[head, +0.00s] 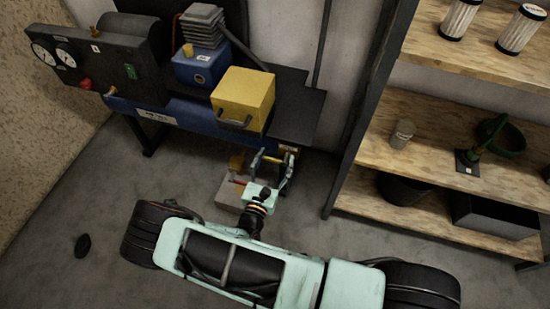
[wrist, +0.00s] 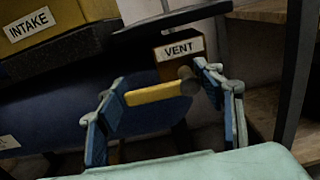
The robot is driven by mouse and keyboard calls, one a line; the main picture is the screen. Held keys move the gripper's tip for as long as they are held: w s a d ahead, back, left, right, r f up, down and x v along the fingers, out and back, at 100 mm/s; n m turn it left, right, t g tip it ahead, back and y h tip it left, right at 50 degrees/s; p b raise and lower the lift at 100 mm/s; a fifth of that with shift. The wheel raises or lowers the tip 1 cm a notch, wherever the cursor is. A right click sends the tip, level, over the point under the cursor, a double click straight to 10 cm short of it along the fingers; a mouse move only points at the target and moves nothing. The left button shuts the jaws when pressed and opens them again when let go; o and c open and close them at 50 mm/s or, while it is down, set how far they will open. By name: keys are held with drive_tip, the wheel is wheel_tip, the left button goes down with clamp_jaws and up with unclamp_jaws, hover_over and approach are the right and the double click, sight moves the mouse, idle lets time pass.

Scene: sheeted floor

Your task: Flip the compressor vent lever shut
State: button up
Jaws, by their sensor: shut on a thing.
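The compressor (head: 165,115) has a blue tank under a dark top and stands against the back wall. Its VENT label (wrist: 179,49) is on a brown block at the right end. Below the label the vent lever (wrist: 155,93) shows as a yellow bar lying roughly level, its right end at a round brownish pivot. My gripper (wrist: 163,100) is shut on the vent lever, with a blue finger pad at each end of it. In the head view my gripper (head: 271,170) is below the compressor's right end; the lever is hard to make out there.
A yellow box (head: 243,97) sits on the compressor top; the wrist view shows its INTAKE label (wrist: 27,26). A gauge panel (head: 85,65) is at the left. A wooden shelf unit (head: 450,135) stands close to the right. A small dark object (head: 82,245) lies on the floor.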

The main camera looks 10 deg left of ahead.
drive_tip(key=o, duration=1.7)
drive_tip(key=s, duration=1.2)
drive_tip(key=shift+a, duration=0.45)
